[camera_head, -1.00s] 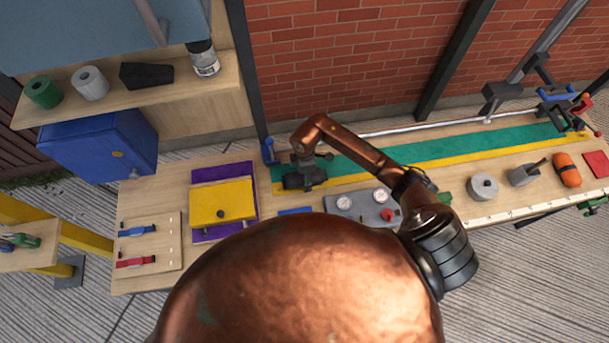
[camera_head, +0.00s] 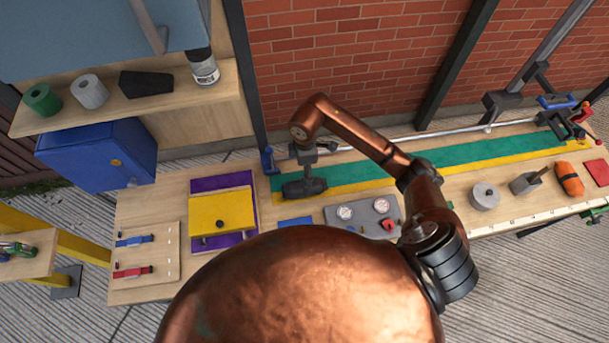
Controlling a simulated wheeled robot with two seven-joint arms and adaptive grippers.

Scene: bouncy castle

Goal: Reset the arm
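My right arm, copper coloured, comes in from the right and bends over the workbench (camera_head: 150,190). Its dark gripper (camera_head: 309,160) points down at the near-left end of the green strip (camera_head: 400,160). A dark, roughly cylindrical tool (camera_head: 305,188) lies just below the gripper on the strip. The gripper's fingers are small and partly merge with the tool, so I cannot tell whether they touch it or how far they are apart. My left gripper is not in view. A large copper part of my own body hides the bench's front middle.
A yellow box (camera_head: 221,211) on a purple mat (camera_head: 217,182) lies left of the tool. A gauge panel (camera_head: 364,216) sits to its right. A blue cabinet (camera_head: 98,156) and a shelf (camera_head: 130,100) with rolls and a bottle stand at the left. A brick wall is behind.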

